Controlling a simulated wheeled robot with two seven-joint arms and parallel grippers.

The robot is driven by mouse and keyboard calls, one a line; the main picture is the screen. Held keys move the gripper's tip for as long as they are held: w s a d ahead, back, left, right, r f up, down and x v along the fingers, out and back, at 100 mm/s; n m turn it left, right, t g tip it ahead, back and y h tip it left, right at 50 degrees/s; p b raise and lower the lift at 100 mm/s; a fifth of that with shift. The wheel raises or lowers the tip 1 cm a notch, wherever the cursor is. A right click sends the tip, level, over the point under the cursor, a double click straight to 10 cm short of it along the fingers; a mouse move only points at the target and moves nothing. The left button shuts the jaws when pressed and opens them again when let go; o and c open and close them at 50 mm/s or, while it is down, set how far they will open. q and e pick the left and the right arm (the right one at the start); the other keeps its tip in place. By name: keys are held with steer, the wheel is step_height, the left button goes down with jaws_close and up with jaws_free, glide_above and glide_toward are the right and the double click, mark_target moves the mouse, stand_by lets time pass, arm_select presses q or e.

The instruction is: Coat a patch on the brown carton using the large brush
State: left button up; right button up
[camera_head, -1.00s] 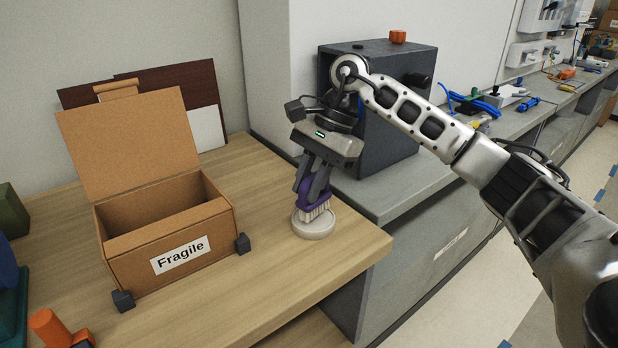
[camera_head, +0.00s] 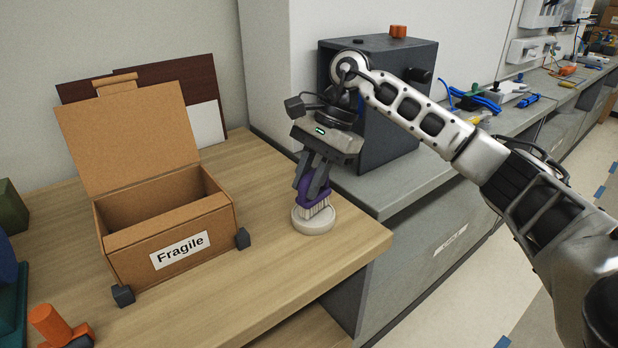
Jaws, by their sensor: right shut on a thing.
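The brown carton (camera_head: 140,258) stands open on the wooden table at the left, its lid raised at the back. A white "Fragile" label (camera_head: 180,250) is on its front. My right gripper (camera_head: 312,187) is shut on the large brush (camera_head: 316,201), which has a purple body and pale bristles pointing down. The bristles meet a round whitish dish (camera_head: 314,222) to the right of the carton; I cannot tell how deep they sit in it. My left gripper is not in view.
Small dark blocks (camera_head: 242,238) sit at the carton's front corners. An orange cylinder (camera_head: 48,324) lies at the lower left. A dark grey box (camera_head: 395,130) stands on the grey counter behind my right arm. The table front between dish and edge is clear.

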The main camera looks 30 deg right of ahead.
steer(key=shift+f, duration=0.35)
stand_by(0.4)
steer(key=shift+f+b, duration=0.1)
steer(key=shift+b, duration=0.2)
stand_by(0.6)
steer(key=shift+r+p, duration=2.55)
steer(key=shift+r, duration=1.05)
steer(key=shift+s+f, duration=0.1)
